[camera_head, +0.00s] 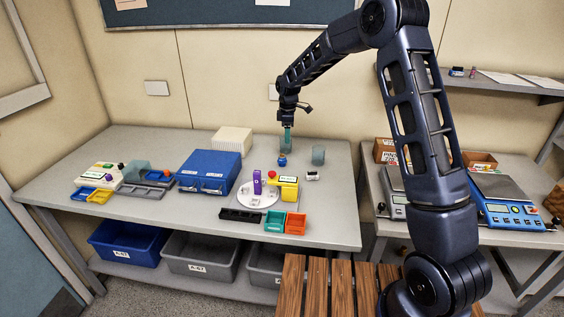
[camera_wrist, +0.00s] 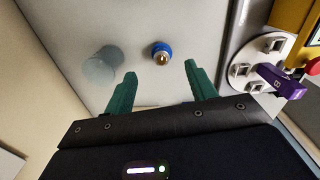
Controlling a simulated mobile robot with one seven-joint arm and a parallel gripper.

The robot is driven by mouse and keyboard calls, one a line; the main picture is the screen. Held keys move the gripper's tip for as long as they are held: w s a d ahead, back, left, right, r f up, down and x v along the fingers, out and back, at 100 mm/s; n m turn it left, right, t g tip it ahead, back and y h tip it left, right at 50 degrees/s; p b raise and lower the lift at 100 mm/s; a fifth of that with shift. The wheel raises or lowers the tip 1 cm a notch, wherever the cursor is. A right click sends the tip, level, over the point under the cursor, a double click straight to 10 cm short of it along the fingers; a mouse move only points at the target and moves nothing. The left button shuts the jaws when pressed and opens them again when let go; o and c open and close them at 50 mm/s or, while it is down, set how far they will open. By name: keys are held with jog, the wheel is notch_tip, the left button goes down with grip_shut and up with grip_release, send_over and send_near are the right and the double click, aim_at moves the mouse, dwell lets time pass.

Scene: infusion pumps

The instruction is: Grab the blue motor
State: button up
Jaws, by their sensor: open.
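The blue motor (camera_head: 282,161) is a small blue round piece with a brassy centre. It stands on the grey table, and in the wrist view the motor (camera_wrist: 162,50) shows just beyond and between my two green fingertips. My gripper (camera_head: 288,148) hangs above the table close to the motor, pointing down. In the wrist view my gripper (camera_wrist: 160,70) is open, with nothing between the fingers. The motor appears apart from both fingers.
A translucent cylinder (camera_head: 318,155) stands right of the motor. A white round plate (camera_head: 257,194) with a purple part (camera_head: 257,182) lies nearer the front, beside a yellow device (camera_head: 288,188). A blue case (camera_head: 208,172) is to the left. Bare table surrounds the motor.

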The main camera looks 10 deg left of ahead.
aim_at(282, 156)
jog(key=a+f, duration=0.2)
jog(key=shift+w+a+f+n, duration=0.15)
jog(key=shift+a+f+n, duration=0.1)
jog(key=shift+f+n, duration=0.15)
notch_tip(282, 156, down, 11)
jog(key=shift+r, duration=0.2)
jog(key=c, duration=0.9)
jog(key=shift+c, duration=0.2)
jog(key=shift+r, duration=0.15)
